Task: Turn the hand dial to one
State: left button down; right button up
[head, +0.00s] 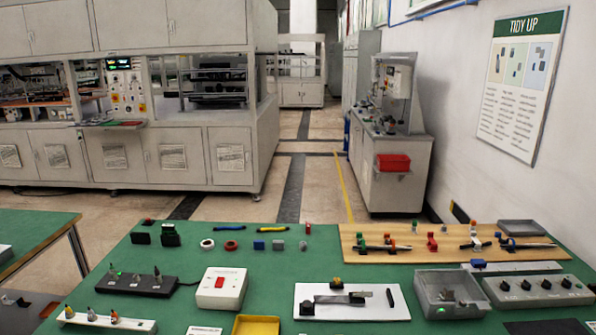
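The green table in front of me holds a grey panel (533,296) at its right side, with a row of several dark knobs on top. One of these knobs (526,285) may be the hand dial, but I cannot read any label or number, nor tell where a knob points. A grey open box (450,303) with a small green light stands just left of the panel. Neither my left nor my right gripper is in view, and nothing is seen touching the knobs.
A white box with a red switch (219,283), a black strip with toggles (136,284) and a white plate (350,306) are on the table. A wooden board (375,249) with small tools lies behind the panel. Green tabletop (265,275) is bare in the middle.

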aim_at(505, 287)
jog(key=z, duration=1.45)
jog(key=i+j+z, duration=0.35)
jog(key=i+j, duration=0.05)
jog(key=i, duration=0.15)
